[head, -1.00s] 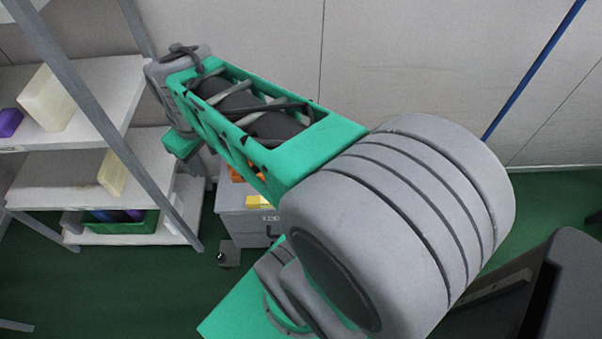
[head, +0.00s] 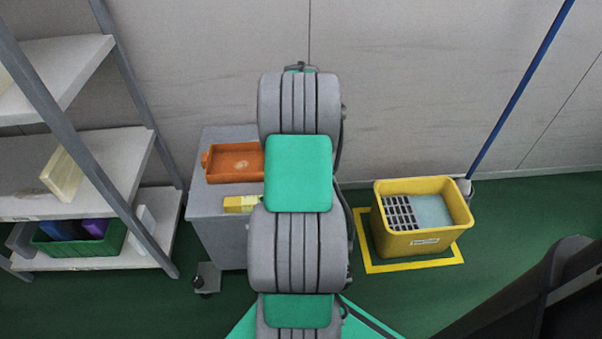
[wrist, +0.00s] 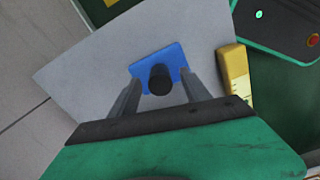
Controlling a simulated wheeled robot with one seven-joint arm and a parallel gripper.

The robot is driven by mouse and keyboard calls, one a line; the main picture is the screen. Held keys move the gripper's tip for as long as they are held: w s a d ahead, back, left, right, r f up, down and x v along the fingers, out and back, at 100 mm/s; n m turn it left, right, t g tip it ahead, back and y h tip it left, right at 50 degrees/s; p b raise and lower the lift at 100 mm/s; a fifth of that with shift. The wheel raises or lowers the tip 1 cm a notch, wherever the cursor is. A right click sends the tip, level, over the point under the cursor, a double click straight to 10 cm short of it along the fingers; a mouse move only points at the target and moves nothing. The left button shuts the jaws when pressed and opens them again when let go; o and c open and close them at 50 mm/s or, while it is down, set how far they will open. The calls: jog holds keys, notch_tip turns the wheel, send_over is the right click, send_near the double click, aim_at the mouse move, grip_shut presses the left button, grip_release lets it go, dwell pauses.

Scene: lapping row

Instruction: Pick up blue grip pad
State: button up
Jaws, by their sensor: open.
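The blue grip pad (wrist: 175,55) shows in the wrist view as a flat blue plate with a black round knob (wrist: 160,80). It lies on the grey top of a cabinet (wrist: 105,60). My gripper (wrist: 158,88) is open, with its two fingers on either side of the knob in the picture. I cannot tell how far the fingertips are above the pad. In the head view my arm hides the pad and the gripper, and the cabinet (head: 222,230) stands behind my arm.
An orange tray (head: 236,162) and a yellow block (head: 240,203) sit on the cabinet; the yellow block is right of the pad in the wrist view (wrist: 236,75). A yellow bucket (head: 420,240) stands on the floor to the right. White shelving (head: 80,180) with a green bin (head: 80,245) is left.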

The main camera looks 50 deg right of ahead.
jog(key=shift+f, duration=0.8)
jog(key=shift+c, duration=0.5)
grip_shut()
